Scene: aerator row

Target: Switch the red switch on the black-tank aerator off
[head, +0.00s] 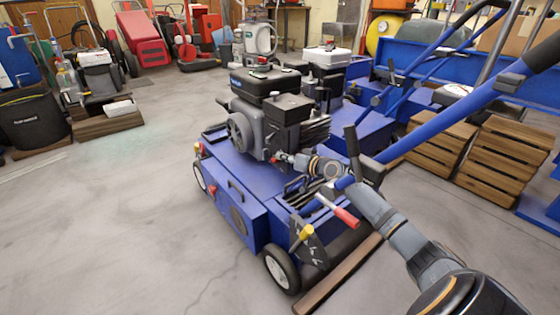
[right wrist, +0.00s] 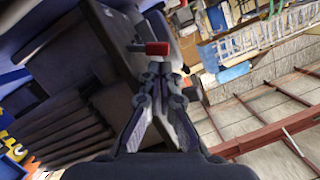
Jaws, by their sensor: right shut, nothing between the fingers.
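The black-tank aerator (head: 262,84) is the nearest blue machine in the head view, with a black engine on its blue deck. My right arm reaches in from the lower right, over the deck. My right gripper (head: 284,157) is at the engine's lower side, its fingers partly hard to make out. In the right wrist view the red switch (right wrist: 152,48) stands out from the dark engine body, just beyond the fingertips (right wrist: 160,70). The fingers are shut together and empty. Whether they touch the switch I cannot tell. My left gripper is not in view.
A white-tank aerator (head: 327,57) stands just behind. A blue handlebar (head: 430,128) slopes over the deck near my arm. A red-gripped lever (head: 338,210) and a yellow knob (head: 306,231) are at the rear.

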